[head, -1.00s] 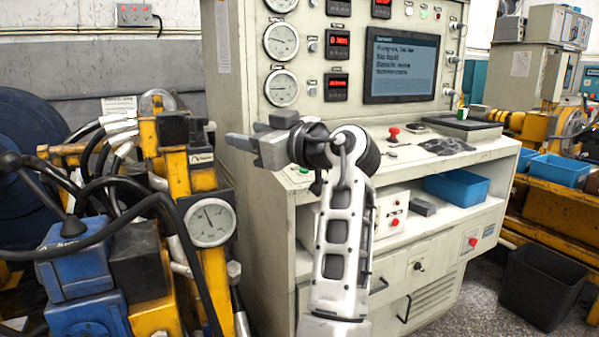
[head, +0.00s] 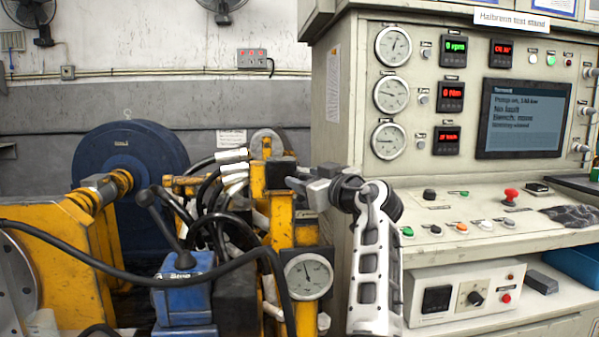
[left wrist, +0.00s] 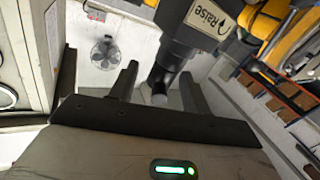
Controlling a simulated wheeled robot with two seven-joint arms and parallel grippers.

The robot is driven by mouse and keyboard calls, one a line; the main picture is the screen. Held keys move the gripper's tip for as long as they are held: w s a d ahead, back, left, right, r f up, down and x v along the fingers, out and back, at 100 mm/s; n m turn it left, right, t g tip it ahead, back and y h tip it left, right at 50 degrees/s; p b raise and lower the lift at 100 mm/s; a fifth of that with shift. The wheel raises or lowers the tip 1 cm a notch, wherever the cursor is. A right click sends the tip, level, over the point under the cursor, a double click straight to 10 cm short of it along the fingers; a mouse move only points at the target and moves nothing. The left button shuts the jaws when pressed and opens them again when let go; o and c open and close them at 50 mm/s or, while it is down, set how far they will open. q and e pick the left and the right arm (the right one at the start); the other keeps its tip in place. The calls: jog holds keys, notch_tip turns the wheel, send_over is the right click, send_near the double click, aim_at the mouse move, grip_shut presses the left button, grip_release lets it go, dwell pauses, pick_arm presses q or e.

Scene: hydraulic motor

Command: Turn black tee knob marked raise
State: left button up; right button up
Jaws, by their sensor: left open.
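The black tee knob (left wrist: 160,85) shows in the left wrist view as a dark round bar. It hangs below a black valve body with a white "Raise" label (left wrist: 207,17). My left gripper (left wrist: 158,86) is open, with one dark finger on each side of the knob in that picture. I cannot tell whether either finger touches it. In the head view my left gripper (head: 303,185) points left beside the black valve block (head: 280,173) on the yellow frame. The knob is hard to make out there. My right gripper is not in view.
A pressure gauge (head: 307,277) sits just below my gripper. Black hoses (head: 130,275) and a blue lever valve (head: 185,285) stand left. The cream test stand (head: 345,130) with its control desk is close on the right.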

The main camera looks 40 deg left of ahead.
pick_arm(q)
jog(key=shift+a, duration=0.25)
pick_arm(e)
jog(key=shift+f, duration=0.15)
pick_arm(q)
jog(key=c, duration=0.9)
